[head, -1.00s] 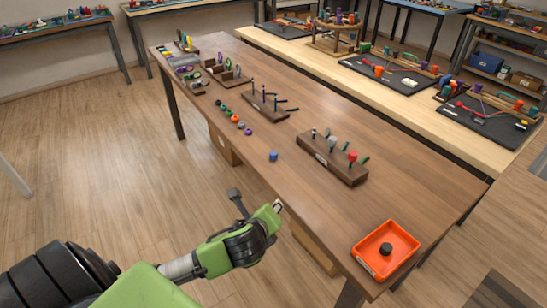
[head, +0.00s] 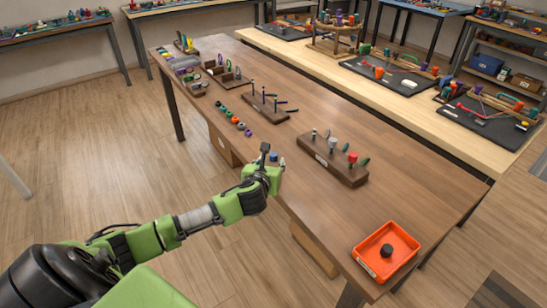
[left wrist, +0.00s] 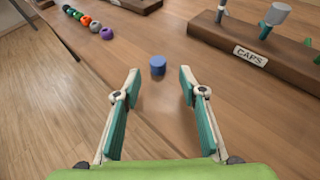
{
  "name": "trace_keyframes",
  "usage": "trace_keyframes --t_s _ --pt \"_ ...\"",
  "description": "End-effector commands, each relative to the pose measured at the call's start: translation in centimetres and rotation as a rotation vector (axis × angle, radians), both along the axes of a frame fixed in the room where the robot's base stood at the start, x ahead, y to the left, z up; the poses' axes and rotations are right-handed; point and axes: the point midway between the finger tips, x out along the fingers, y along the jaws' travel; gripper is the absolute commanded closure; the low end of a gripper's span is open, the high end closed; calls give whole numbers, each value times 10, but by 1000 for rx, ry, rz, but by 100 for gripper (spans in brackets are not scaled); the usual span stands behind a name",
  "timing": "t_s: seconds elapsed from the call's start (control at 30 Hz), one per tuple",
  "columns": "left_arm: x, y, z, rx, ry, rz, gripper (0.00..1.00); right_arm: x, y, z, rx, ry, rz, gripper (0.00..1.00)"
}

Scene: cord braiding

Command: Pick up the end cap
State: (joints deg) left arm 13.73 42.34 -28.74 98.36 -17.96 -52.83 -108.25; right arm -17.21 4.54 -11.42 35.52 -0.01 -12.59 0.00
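A small blue cap (left wrist: 157,65) stands on the wooden table, just beyond the fingertips in the left wrist view. It lies roughly midway between the two fingers and appears clear of them. In the head view the blue cap (head: 273,157) is partly hidden by my left gripper. My left gripper (left wrist: 159,84) is open and empty, with its fingers spread either side of the line to the cap. In the head view it reaches over the table's near edge from the left. My right gripper is not in view.
A wooden rack labelled CAPS (left wrist: 250,55) with posts, a grey cap and a red cap stands to the right. An orange tray (head: 412,242) with a black cap (head: 387,250) is at the near end. Several coloured pieces (head: 234,120) line the left edge.

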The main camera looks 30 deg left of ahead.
Motion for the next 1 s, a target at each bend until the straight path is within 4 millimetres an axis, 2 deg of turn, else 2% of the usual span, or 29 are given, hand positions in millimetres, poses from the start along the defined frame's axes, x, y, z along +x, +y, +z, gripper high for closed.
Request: trace_keyframes --t_s 0.17,0.5,0.83,0.93,0.97,1.0 --pt "8 4 -3 -1 -1 2 62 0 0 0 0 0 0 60" --pt "42 21 -19 -2 0 2 62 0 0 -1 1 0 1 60" --pt "46 22 -21 -2 0 -1 62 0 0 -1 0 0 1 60" --pt "46 22 -21 -2 0 -1 85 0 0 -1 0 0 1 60" --pt "46 22 -21 -2 0 -1 91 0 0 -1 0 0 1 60" --pt "46 22 -21 -2 0 -1 91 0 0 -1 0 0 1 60"
